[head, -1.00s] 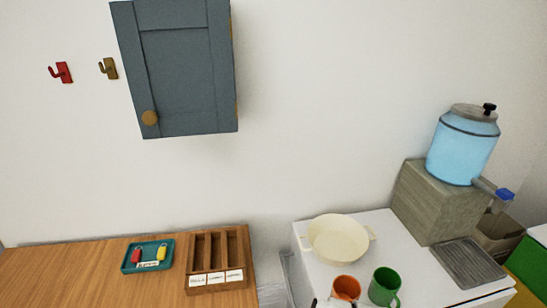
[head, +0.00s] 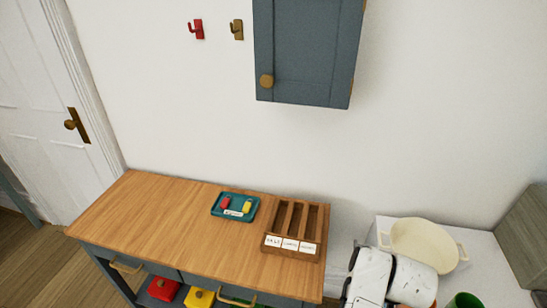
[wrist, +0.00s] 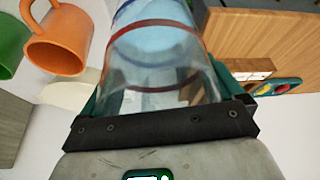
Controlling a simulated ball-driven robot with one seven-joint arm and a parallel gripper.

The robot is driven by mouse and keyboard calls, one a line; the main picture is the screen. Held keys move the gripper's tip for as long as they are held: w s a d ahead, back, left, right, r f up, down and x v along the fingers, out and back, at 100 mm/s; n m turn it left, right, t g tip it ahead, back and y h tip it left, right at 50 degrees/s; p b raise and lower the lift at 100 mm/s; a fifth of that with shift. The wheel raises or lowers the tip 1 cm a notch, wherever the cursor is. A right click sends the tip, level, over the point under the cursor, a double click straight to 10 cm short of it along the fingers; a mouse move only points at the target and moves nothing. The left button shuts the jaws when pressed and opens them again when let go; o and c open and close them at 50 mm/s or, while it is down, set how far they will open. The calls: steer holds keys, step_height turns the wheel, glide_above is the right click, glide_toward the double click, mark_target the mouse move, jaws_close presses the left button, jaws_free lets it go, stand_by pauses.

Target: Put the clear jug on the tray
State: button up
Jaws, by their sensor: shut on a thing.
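The clear jug (wrist: 165,75) fills the middle of the wrist view. It is see-through, with a dark red band and a blue band. My gripper (wrist: 160,95) is shut on it, with teal jaw parts showing at both sides. The jug and gripper do not show in the head view. A small teal tray (head: 217,210) lies on the wooden counter, apart from the jug. It holds a red item, a yellow item and a white label. Its edge also shows in the wrist view (wrist: 264,90).
A wooden slotted holder (head: 325,225) with labels stands right of the teal tray. The wooden counter (head: 150,220) is clear to the left. A cream bowl (head: 425,240), an orange mug (wrist: 60,40) and a green mug (head: 465,300) stand to the right. A blue-grey cabinet (head: 308,50) hangs above.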

steer(key=w+d+r, duration=0.4)
steer(key=r, duration=0.1)
steer(key=s+a+f, duration=0.1)
steer(key=f, duration=0.1)
steer(key=s+f, duration=0.1)
steer(key=s, duration=0.1)
steer(key=s+a+f, duration=0.1)
steer(key=f, duration=0.1)
steer(key=shift+s+a+f, duration=0.35)
steer(key=shift+s, duration=0.05)
steer(key=s+a+f, duration=0.5)
steer(key=s, duration=0.1)
step_height(320, 180, down, 10)
steer(key=b, duration=1)
steer(key=shift+w, duration=0.35)
